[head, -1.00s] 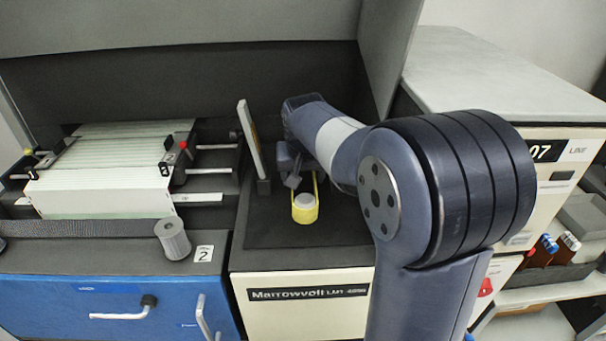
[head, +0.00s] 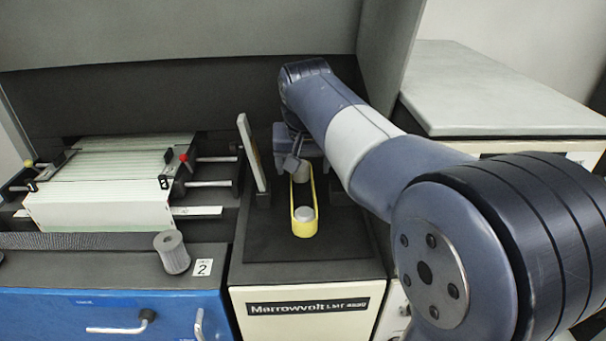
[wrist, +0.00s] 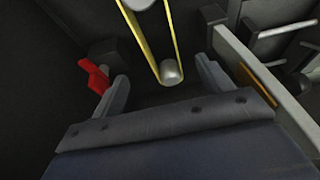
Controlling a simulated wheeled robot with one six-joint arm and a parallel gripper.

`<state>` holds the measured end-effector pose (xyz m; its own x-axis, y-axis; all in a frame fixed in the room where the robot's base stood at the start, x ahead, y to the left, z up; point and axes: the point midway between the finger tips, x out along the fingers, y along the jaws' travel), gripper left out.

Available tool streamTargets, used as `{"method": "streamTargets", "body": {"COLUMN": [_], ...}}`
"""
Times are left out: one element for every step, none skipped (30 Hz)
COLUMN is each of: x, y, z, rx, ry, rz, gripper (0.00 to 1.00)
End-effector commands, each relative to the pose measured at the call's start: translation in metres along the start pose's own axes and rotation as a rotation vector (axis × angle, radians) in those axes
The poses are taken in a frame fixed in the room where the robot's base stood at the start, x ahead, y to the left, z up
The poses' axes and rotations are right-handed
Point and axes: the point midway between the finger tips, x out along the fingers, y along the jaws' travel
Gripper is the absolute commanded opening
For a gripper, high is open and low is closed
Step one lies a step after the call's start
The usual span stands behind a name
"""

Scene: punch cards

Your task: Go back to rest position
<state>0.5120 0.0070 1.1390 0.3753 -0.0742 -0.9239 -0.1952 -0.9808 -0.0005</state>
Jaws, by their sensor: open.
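My gripper (head: 297,165) is at the far end of the black deck in the head view, partly hidden by my arm. In the wrist view its two fingers (wrist: 163,72) are spread apart with nothing between them gripped. A yellow belt (head: 316,190) is looped around two pale rollers, a front one (head: 304,214) and a rear one (head: 301,173) near my gripper. In the wrist view the belt (wrist: 177,38) runs away from the near roller (wrist: 171,72), which lies between and beyond the fingertips. Whether the fingers touch anything is unclear.
An upright panel (head: 251,152) stands close left of my gripper. A red lever (wrist: 93,76) shows beside one finger in the wrist view. A card stack (head: 100,200) and a grey cylinder (head: 172,252) are to the left. A pale-topped cabinet (head: 490,90) is to the right.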

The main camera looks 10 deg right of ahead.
Motion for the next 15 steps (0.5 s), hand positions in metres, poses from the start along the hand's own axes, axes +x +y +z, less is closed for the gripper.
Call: {"method": "streamTargets", "body": {"x": [-0.004, -0.0055, -0.0069, -0.0075, -0.0079, -0.0081, -0.0081, -0.008, -0.0079, -0.0079, -0.0078, -0.0077, -0.0073, -0.0066, -0.0048], "y": [-0.0002, -0.0002, -0.0001, -0.0001, -0.0001, -0.0001, -0.0001, -0.0001, -0.0001, -0.0001, -0.0001, -0.0001, -0.0001, -0.0001, -0.0001], "z": [-0.0003, -0.0001, 0.0001, 0.0003, 0.0003, 0.0004, 0.0004, 0.0004, 0.0003, 0.0003, 0.0003, 0.0003, 0.0003, 0.0003, 0.0003], "rx": [0.0, 0.0, 0.0, 0.0, 0.0, 0.0, 0.0, 0.0, 0.0, 0.0, 0.0, 0.0, 0.0, 0.0, 0.0], "ry": [0.002, 0.001, 0.0, 0.0, -0.001, -0.001, -0.001, -0.001, -0.001, -0.001, -0.001, -0.001, -0.001, -0.001, -0.001], "rz": [-0.001, 0.0, 0.0, 0.0, 0.0, 0.0, 0.0, 0.0, 0.0, 0.0, 0.0, 0.0, 0.0, 0.0, 0.0], "gripper": [0.75, 0.75, 0.75, 0.75, 0.75, 0.75, 0.75, 0.75, 0.75, 0.75, 0.75, 0.75, 0.75, 0.75, 0.75]}}
